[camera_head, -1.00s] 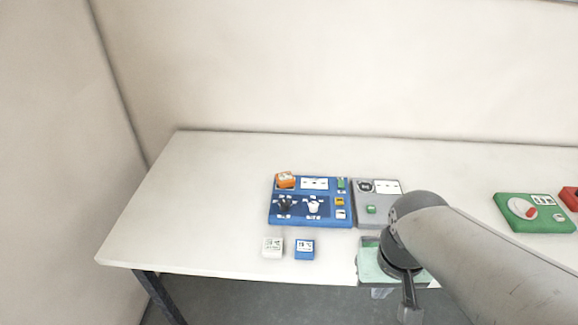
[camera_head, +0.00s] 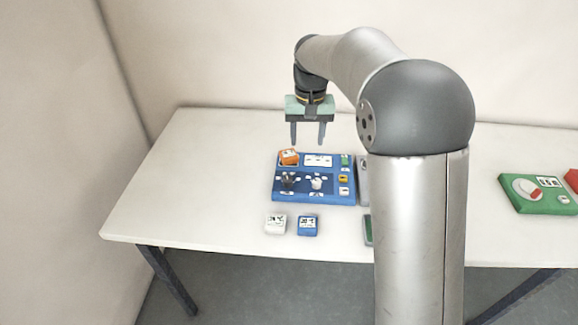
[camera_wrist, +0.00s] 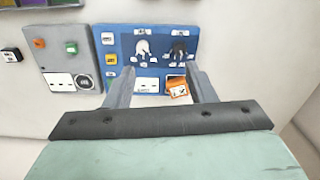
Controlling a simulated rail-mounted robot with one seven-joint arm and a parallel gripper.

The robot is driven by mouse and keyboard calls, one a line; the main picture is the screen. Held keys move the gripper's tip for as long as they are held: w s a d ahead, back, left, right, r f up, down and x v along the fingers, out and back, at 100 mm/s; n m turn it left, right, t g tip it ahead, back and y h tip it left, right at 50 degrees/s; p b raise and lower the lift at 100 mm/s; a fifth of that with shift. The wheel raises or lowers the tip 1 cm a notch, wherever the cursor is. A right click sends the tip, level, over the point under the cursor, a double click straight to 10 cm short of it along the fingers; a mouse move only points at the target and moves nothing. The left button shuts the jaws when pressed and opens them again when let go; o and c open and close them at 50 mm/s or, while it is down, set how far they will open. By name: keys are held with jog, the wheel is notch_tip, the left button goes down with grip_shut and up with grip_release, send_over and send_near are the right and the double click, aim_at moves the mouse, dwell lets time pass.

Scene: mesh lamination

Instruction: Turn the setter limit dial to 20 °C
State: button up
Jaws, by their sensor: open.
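A blue control panel (camera_head: 312,199) lies on the table. It carries a black dial (camera_head: 288,180) and a white dial (camera_head: 316,183) side by side. In the wrist view, turned around, the white dial (camera_wrist: 145,50) is left of the black dial (camera_wrist: 180,48). The labels and scale are too small to read, so I cannot tell which is the setter limit dial or its setting. My gripper (camera_head: 308,141) is open and empty, pointing down above the panel's back edge, apart from it. In the wrist view its fingers (camera_wrist: 160,72) stand either side of the display and orange block.
An orange block (camera_head: 289,157) sits on the panel's back left corner. A white block (camera_head: 275,224) and a blue block (camera_head: 307,226) lie in front. My arm mostly hides a grey panel (camera_wrist: 69,70). A green device (camera_head: 545,198) is at right. The table's left side is free.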

send_over(288, 179)
notch_tip(288, 179, down, 3)
notch_tip(288, 179, down, 17)
jog(key=p, duration=0.3)
jog(key=shift+s, duration=0.1)
jog(key=shift+c, duration=0.2)
jog(key=c, duration=0.9)
